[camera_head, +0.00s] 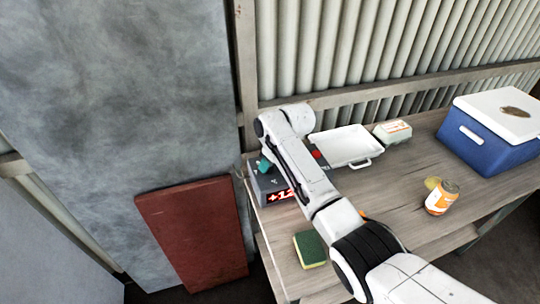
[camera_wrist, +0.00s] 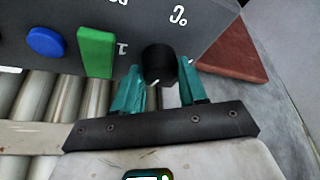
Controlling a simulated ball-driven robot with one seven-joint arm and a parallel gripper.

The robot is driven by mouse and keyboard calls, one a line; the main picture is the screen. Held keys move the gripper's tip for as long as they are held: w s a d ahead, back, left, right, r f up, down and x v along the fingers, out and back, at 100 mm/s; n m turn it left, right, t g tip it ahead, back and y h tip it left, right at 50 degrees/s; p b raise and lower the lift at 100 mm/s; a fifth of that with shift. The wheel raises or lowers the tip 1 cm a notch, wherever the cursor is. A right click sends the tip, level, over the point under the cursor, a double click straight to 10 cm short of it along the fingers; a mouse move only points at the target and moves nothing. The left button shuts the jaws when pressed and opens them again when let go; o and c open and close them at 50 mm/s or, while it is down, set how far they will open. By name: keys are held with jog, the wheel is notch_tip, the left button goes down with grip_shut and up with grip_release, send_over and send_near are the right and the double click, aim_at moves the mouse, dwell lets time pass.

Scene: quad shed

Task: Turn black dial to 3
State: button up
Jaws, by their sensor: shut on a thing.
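The black dial (camera_wrist: 160,63) sits on the face of a dark grey control box (camera_wrist: 200,25). In the wrist view my gripper (camera_wrist: 160,82), with its teal fingers, is shut on the dial, one finger on each side. A small white mark shows at the dial's near edge, beside a finger. White markings stand on the panel, including a 1 (camera_wrist: 122,49); I cannot read a 3. In the head view my gripper (camera_head: 265,166) is at the left end of the box (camera_head: 270,184), whose red display (camera_head: 281,196) seems to read +12. The dial is hidden there.
The panel also bears a green switch (camera_wrist: 96,52) and a blue button (camera_wrist: 46,41). A red board (camera_head: 197,234) leans at left.

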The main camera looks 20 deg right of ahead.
jog(key=shift+m+t+h+p, duration=0.3)
jog(key=shift+m+h+p, duration=0.25)
jog(key=shift+m, duration=0.85)
jog(key=shift+a, duration=0.1)
jog(key=o, duration=1)
jog(key=v, duration=1)
jog(key=shift+r, duration=0.4)
jog(key=shift+s, duration=0.15)
